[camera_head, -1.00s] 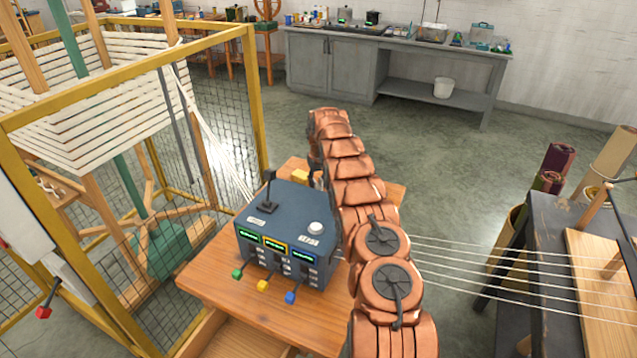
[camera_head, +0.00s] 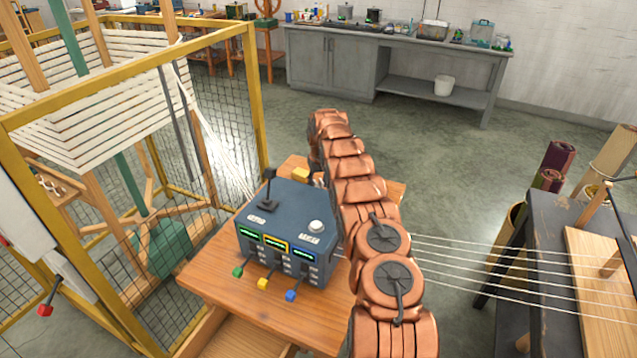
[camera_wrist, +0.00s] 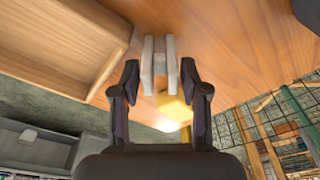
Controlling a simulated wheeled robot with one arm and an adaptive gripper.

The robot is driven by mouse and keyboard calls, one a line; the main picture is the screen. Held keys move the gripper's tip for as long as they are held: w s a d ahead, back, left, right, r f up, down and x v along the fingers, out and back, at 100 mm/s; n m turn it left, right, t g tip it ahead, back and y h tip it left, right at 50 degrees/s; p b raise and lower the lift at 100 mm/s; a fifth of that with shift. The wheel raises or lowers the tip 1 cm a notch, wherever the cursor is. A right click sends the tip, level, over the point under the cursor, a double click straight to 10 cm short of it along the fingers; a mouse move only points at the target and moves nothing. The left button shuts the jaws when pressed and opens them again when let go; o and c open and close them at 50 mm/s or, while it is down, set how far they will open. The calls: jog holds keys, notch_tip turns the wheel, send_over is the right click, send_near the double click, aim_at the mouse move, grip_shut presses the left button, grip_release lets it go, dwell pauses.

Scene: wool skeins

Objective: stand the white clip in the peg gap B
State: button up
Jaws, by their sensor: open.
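In the wrist view my gripper (camera_wrist: 160,75) is open, its two dark fingers apart on either side of a pale, upright-looking piece that I take for the white clip (camera_wrist: 160,66). The clip lies between the fingertips, over or on the wooden table top. I cannot tell whether either finger touches it. In the head view my copper-coloured arm hides the gripper and the clip. No peg gap marked B can be made out in either view.
A blue control box (camera_head: 285,235) with a joystick and coloured levers stands on the wooden table (camera_head: 215,278). A yellow mesh cage (camera_head: 250,100) is at left. Pale yarns (camera_head: 470,255) run right to a dark bench (camera_head: 545,215). A shallow wooden tray (camera_wrist: 60,40) shows in the wrist view.

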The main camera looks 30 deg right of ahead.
notch_tip(320, 180, up, 12)
jog(key=s+b, duration=0.1)
jog(key=b, duration=0.2)
jog(key=shift+s+a, duration=0.2)
jog(key=shift+s, duration=0.2)
